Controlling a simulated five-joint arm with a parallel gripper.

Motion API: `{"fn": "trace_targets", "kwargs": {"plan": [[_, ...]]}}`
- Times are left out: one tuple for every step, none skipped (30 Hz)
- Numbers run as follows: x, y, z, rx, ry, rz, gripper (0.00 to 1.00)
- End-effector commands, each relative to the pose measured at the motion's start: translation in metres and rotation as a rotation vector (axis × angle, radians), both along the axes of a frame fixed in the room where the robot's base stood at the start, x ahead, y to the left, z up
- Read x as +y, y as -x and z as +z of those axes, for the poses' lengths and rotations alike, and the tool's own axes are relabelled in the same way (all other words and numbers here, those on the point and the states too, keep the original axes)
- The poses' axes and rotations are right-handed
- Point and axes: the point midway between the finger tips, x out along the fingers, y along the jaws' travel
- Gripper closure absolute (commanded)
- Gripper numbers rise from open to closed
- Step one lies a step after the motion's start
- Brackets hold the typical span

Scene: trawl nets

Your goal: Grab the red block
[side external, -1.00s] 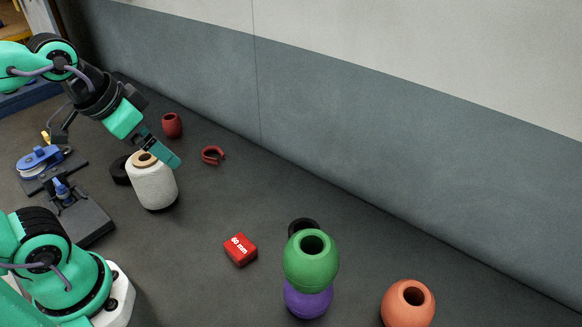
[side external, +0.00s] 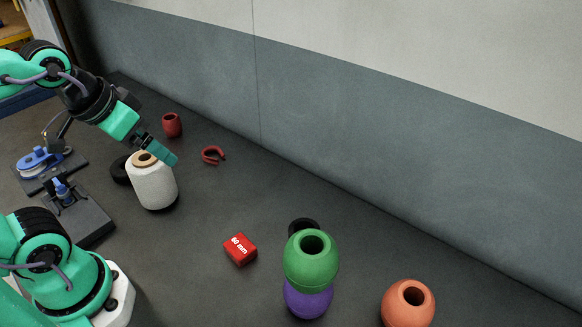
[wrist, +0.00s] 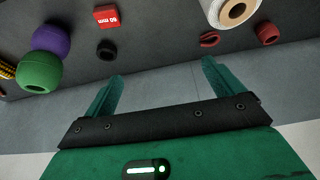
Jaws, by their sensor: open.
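The red block (side external: 240,249), marked "60 mm" in white, lies on the dark floor in the middle of the side external view. My gripper (side external: 168,158) is up at the left, well away from the block, above and near the white twine spool. In the wrist view my gripper (wrist: 162,75) has its two green fingers spread with nothing between them.
A white spool (side external: 154,185) stands between my gripper and the block. A green float (side external: 311,271) sits on a purple one (side external: 307,302), with a black ring (side external: 303,225) behind. An orange float (side external: 408,305) is at right. A red shackle (side external: 212,155) and red pot (side external: 172,125) lie near the wall (side external: 400,160).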

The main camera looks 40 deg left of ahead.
Motion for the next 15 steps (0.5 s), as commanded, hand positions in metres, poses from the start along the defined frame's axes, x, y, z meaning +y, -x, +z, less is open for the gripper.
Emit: {"fn": "trace_targets", "kwargs": {"plan": [[0.0000, 0.0000, 0.0000, 0.000, 0.000, 0.000, 0.18], [0.0000, -0.0001, 0.0000, 0.000, 0.000, 0.000, 0.20], [0.0000, -0.0001, 0.0000, 0.000, 0.000, 0.000, 0.20], [0.0000, -0.0001, 0.0000, 0.000, 0.000, 0.000, 0.20], [0.0000, 0.0000, 0.0000, 0.000, 0.000, 0.000, 0.20], [0.0000, 0.0000, 0.0000, 0.000, 0.000, 0.000, 0.20], [0.0000, 0.0000, 0.0000, 0.000, 0.000, 0.000, 0.20], [0.0000, -0.0001, 0.0000, 0.000, 0.000, 0.000, 0.20], [0.0000, -0.0001, 0.0000, 0.000, 0.000, 0.000, 0.20], [-0.0001, -0.0001, 0.0000, 0.001, 0.000, 0.000, 0.20], [-0.0003, -0.0004, -0.0001, 0.002, 0.001, 0.000, 0.20], [-0.0007, -0.0010, -0.0005, 0.004, 0.000, -0.001, 0.20], [-0.0012, -0.0015, -0.0009, 0.006, 0.001, -0.003, 0.20], [-0.0018, -0.0022, -0.0014, 0.009, 0.003, -0.004, 0.20], [-0.0029, -0.0036, -0.0024, 0.015, 0.004, -0.005, 0.20]]}}
